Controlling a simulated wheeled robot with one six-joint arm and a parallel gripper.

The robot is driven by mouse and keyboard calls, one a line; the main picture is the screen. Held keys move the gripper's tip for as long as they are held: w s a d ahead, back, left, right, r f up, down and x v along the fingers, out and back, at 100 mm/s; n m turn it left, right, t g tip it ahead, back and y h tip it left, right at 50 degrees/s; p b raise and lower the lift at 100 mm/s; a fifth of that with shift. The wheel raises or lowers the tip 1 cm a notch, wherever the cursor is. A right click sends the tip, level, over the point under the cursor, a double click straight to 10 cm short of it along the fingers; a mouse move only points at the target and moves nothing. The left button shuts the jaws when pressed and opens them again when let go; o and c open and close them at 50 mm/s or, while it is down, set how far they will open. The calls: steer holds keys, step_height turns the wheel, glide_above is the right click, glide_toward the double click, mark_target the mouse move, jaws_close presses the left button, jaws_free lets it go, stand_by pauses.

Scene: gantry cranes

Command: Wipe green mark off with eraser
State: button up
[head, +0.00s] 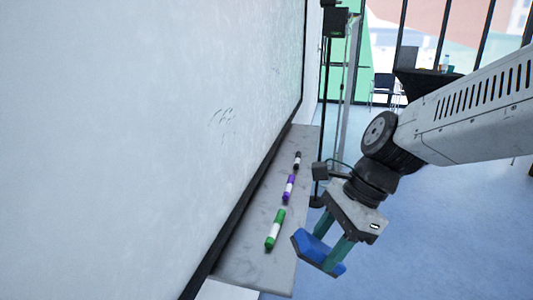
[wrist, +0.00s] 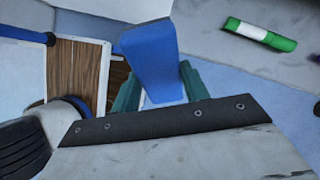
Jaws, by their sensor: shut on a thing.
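My gripper (head: 328,244) is shut on a blue eraser (head: 316,256) with a dark face, its teal fingers on either side. The eraser is held in the air to the right of the ledge, apart from the whiteboard (head: 120,150). In the wrist view the blue eraser (wrist: 152,62) stands out between the fingers. Faint dark strokes (head: 222,115) show on the whiteboard in the head view. I cannot make out a clearly green mark on the board.
A grey ledge (head: 245,262) runs below the board. On it lie a green marker (head: 275,229), a purple marker (head: 288,188) and a black marker (head: 297,160). A dark stand (head: 325,100) rises beyond the ledge. Blue floor (head: 430,250) is open at right.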

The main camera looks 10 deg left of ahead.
steer(key=w+a+r+m+y, duration=0.2)
steer(key=a+r+m+y, duration=0.1)
steer(key=a+r+y, duration=0.4)
steer(key=m+t+y, duration=0.2)
steer(key=t, duration=0.1)
glide_toward(209, 151)
steer(key=shift+f+x, duration=0.15)
steer(key=shift+x, duration=0.9)
steer(key=shift+f+x, duration=0.2)
steer(key=shift+x, duration=0.85)
steer(key=shift+a, duration=0.85)
